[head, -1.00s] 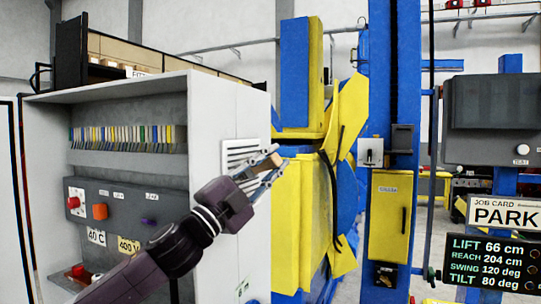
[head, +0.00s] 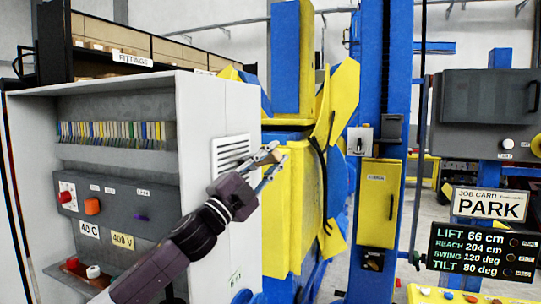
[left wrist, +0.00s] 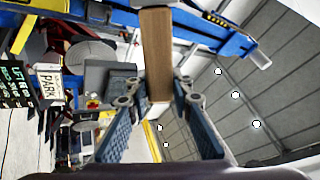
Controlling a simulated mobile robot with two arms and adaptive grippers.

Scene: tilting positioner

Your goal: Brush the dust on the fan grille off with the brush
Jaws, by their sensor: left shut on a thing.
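The fan grille (head: 231,147) is a white slotted panel on the side wall of the grey cabinet. I cannot make out dust on it. My left gripper (head: 268,164) is just right of the grille, and its fingers point right and up. In the left wrist view the gripper (left wrist: 158,112) is shut on the brush (left wrist: 156,52), whose plain wooden body shows between the fingers. The bristles cannot be made out. In the head view the brush is hard to tell apart from the fingers. My right gripper is in neither view.
The open grey cabinet (head: 222,105) stands at the left with coloured wires and knobs. The yellow and blue positioner (head: 283,220) is close behind and right of the gripper. A PARK job card (head: 489,204) and a readout (head: 482,249) are at the right.

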